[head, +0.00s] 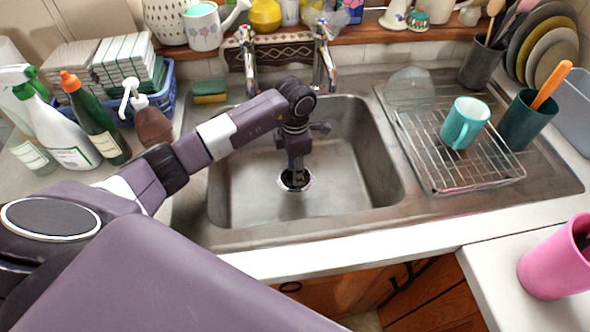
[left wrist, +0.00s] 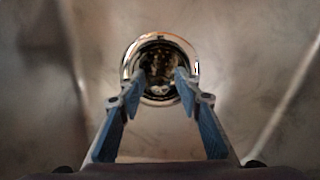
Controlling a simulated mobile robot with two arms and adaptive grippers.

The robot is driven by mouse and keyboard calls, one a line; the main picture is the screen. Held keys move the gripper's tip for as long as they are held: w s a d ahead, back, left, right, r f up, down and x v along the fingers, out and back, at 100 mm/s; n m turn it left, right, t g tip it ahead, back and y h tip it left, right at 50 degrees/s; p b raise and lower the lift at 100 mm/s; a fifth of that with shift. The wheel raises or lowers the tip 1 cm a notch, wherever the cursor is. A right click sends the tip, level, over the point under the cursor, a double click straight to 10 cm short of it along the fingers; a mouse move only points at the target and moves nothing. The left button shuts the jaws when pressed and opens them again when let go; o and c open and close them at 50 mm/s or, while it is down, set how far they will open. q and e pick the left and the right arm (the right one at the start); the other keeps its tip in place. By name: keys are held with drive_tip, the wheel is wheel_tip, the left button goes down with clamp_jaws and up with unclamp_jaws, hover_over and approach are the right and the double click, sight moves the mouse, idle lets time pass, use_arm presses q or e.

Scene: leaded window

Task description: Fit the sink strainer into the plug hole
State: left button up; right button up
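The plug hole (head: 306,183) is in the floor of the steel sink, a dark round opening with a bright rim. My left gripper (head: 294,168) points straight down at it and partly hides it in the head view. In the left wrist view the plug hole's chrome rim (left wrist: 129,62) surrounds a dark, speckled middle. My left gripper (left wrist: 161,78) is open there, its blue-padded fingertips apart over the ring. I see nothing clearly held between them. I cannot tell whether the dark speckled middle is the strainer or the bare drain. My right gripper is not in view.
The sink basin (head: 345,180) is otherwise empty. Two taps (head: 325,60) stand behind it. A wire rack (head: 440,170) with a teal mug (head: 464,122) is on the right drainer. Bottles (head: 95,118) and a sponge (head: 209,92) are to the left. A pink pot (head: 548,265) stands front right.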

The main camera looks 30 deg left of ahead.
use_arm(q)
drive_tip(key=shift+r, duration=0.3)
wheel_tip(320, 180, up, 12)
drive_tip(key=b, duration=0.1)
drive_tip(key=shift+f+b, duration=0.2)
drive_tip(key=shift+b, duration=0.15)
